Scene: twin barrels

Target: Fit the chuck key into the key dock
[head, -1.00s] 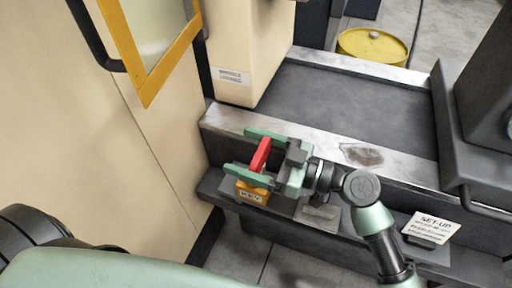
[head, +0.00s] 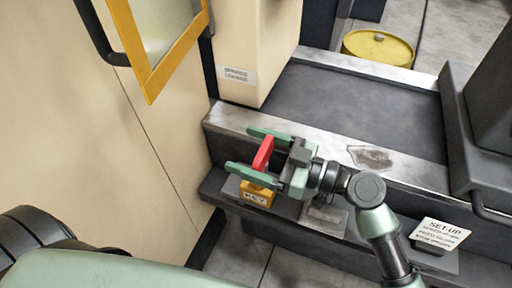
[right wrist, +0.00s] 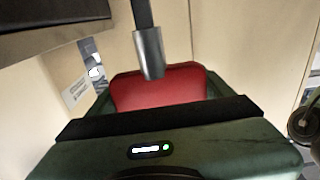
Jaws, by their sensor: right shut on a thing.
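The chuck key (head: 263,152) has a red handle, held between the green fingers of my right gripper (head: 259,154). In the right wrist view the red handle (right wrist: 160,88) sits across the jaws, and a grey metal cylinder with a dark rod shows in front of it. The key dock (head: 257,195) is a yellow-orange block with a "KEY" label on the dark ledge, just below the near finger in the head view. The key's lower end and the dock's top are partly hidden by that finger, so I cannot tell whether they touch. My left gripper is out of view.
A cream machine panel (head: 100,150) with a yellow-framed window stands at left. A cream column (head: 256,50) rises behind the dock. A set-up card (head: 440,233) stands on the ledge at right. A yellow drum (head: 378,48) stands far behind.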

